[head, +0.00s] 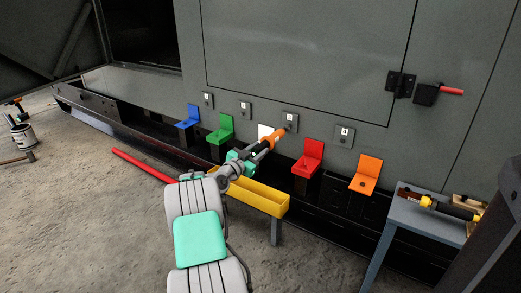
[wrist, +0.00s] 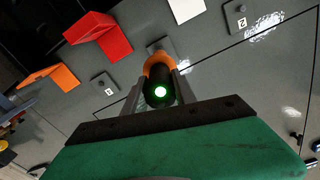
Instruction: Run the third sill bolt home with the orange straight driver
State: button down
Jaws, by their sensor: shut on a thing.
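The orange straight driver (head: 273,137) is held in my gripper (head: 258,150), pointing up and right at the plate marked 3 (head: 289,121) on the grey enclosure wall. In the wrist view my gripper (wrist: 158,92) has its two fingers on either side of the driver (wrist: 158,67), whose dark rear end shows a lit green light. The driver's front end overlaps the third plate (wrist: 163,48). The driver hides the bolt and its tip, so I cannot tell how far in the bolt sits.
Plates 1 (head: 207,99), 2 (head: 245,107) and 4 (head: 344,136) flank it. Blue (head: 187,117), green (head: 222,128), white (head: 265,130), red (head: 308,157) and orange (head: 367,174) brackets line the sill. A yellow trough (head: 257,196) stands below; a bench (head: 408,213) with tools is at right.

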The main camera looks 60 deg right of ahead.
aim_at(254, 151)
jog(key=shift+w+a+r, duration=0.1)
jog(key=shift+w+a, duration=0.05)
jog(key=shift+a, duration=0.6)
jog(key=shift+w+a+r, duration=0.1)
jog(key=shift+w+a, duration=0.1)
jog(key=shift+a, duration=0.5)
jog(key=shift+w+a, duration=0.15)
jog(key=shift+a, duration=0.6)
jog(key=shift+w, duration=0.1)
